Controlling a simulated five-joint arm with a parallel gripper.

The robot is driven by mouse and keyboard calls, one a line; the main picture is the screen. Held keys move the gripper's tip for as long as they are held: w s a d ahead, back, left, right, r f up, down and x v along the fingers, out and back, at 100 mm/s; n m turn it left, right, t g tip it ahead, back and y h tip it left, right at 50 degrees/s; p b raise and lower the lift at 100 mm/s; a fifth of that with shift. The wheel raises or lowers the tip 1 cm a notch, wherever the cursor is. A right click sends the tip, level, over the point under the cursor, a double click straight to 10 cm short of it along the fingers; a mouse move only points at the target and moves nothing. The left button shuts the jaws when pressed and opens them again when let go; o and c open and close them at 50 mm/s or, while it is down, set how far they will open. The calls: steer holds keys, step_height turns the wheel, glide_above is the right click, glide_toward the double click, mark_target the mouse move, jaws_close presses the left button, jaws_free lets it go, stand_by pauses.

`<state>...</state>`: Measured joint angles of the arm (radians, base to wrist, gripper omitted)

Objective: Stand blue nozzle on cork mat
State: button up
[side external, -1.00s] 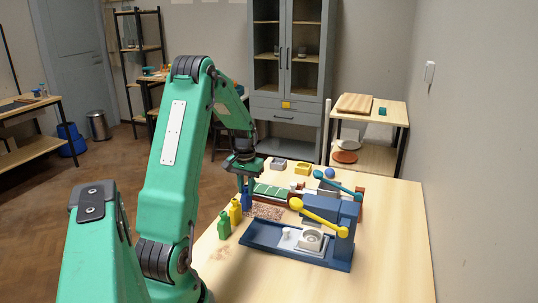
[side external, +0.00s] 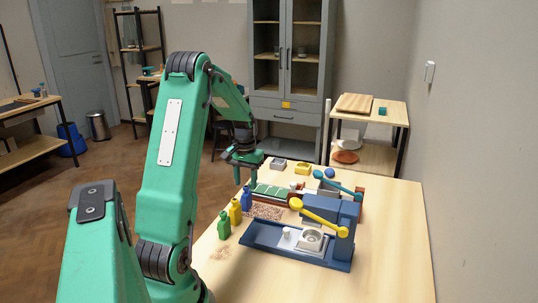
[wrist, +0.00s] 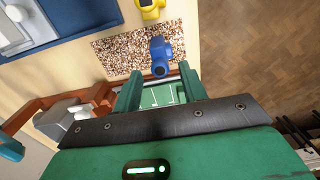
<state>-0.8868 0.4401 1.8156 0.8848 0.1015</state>
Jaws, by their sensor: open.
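The blue nozzle (side external: 247,199) stands upright at the left end of the speckled brown cork mat (side external: 268,212). In the wrist view the blue nozzle (wrist: 160,56) is over the mat (wrist: 112,52), near its right edge. Its exact base contact is hard to see. My gripper (side external: 246,176) is open and empty, raised above and a little behind the nozzle. In the wrist view my open fingers (wrist: 160,88) are apart, with the nozzle clear beyond their tips.
A yellow nozzle (side external: 235,211) and a green nozzle (side external: 224,225) stand along the left table edge. A blue machine with a yellow-knobbed lever (side external: 320,217) is right of the mat. A green panel (side external: 273,191) lies behind the mat. The front right tabletop is clear.

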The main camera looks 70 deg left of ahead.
step_height(320, 180, up, 9)
stand_by(0.4)
stand_by(0.5)
steer(key=w+d+r+m+t+y, duration=0.15)
steer(key=d+r, duration=0.25)
steer(key=d, duration=0.6)
steer(key=w+d+r+m+t, duration=0.1)
steer(key=d+r+m, duration=0.2)
steer(key=d, duration=0.7)
steer(key=s+d+m+t, duration=0.1)
steer(key=s+d+m, duration=0.1)
steer(key=s+d, duration=0.2)
steer(key=s+d+m+t+h, duration=0.1)
steer(key=s+d, duration=0.3)
steer(key=d, duration=0.7)
steer(key=shift+s+f+m+t, duration=0.15)
steer(key=shift+s+m+t, duration=0.2)
steer(key=shift+m+t, duration=0.3)
